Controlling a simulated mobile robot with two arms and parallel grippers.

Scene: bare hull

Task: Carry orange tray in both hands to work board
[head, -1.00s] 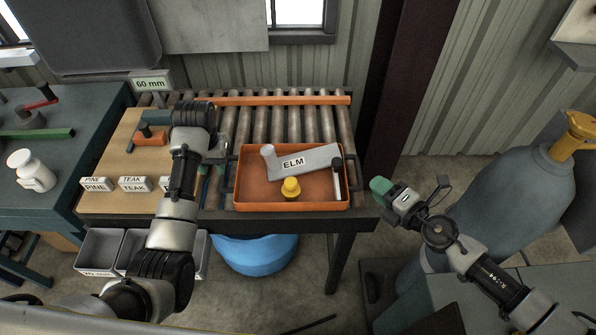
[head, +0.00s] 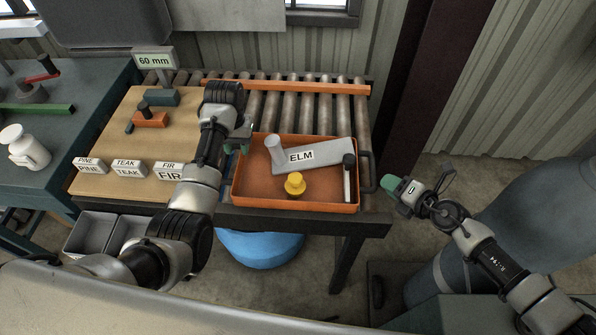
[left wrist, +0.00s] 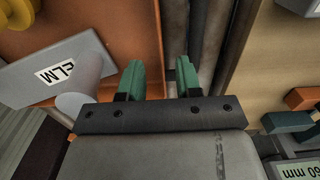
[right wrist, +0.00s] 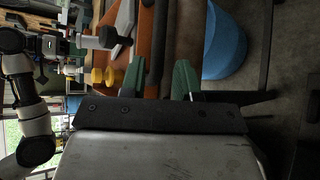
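The orange tray (head: 295,202) rests on the roller conveyor. It holds a grey block labelled ELM (head: 318,157), a yellow knob (head: 295,183) and a black-headed tool (head: 348,178). Its dark right handle (head: 368,170) stands out from its side. My left gripper (head: 240,140) is open at the tray's left side, and the left wrist view shows its green fingers apart near the tray wall (left wrist: 150,35). My right gripper (head: 390,184) is open just right of the right handle; a dark bar shows between its fingers in the right wrist view. The tan work board (head: 100,160) lies left of the tray.
On the board stand PINE, TEAK and FIR label blocks (head: 128,167), an orange block tool (head: 150,120) and a 60 mm sign (head: 154,60). An orange rail (head: 290,86) crosses the rollers behind the tray. A blue tub (head: 260,248) is below. A gas cylinder (head: 520,220) stands at right.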

